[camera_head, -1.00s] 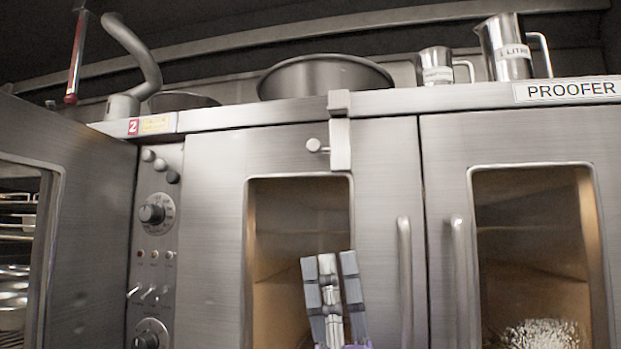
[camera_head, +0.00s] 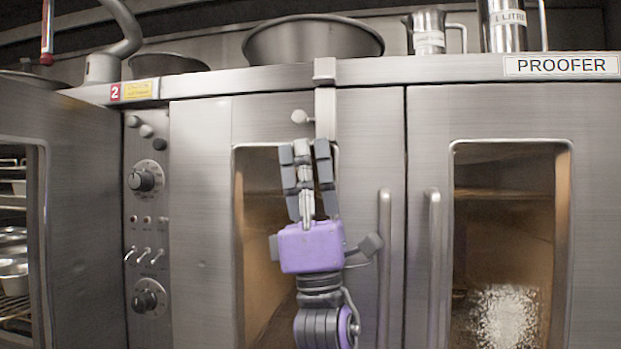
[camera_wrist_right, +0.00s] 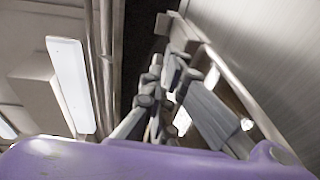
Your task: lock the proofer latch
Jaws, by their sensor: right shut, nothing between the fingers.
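The proofer latch is a metal bar (camera_head: 325,104) hanging from the cabinet's top edge over the upper part of the left proofer door (camera_head: 200,215). A small round knob (camera_head: 300,116) sticks out at its left side. My right gripper (camera_head: 304,150) points upward in front of this door's window, its fingertips just below the knob in the picture. It is shut and empty. Its fingers overlap the latch's lower end, and I cannot tell whether they touch it. In the right wrist view the fingers (camera_wrist_right: 170,95) show close to metal surfaces. My left gripper is out of view.
A vertical door handle (camera_head: 384,265) stands right of my right gripper. A control panel (camera_head: 147,230) with knobs and switches is to the left, beside an open door (camera_head: 85,210). A large bowl (camera_head: 312,42) and metal jugs (camera_head: 427,32) stand on top.

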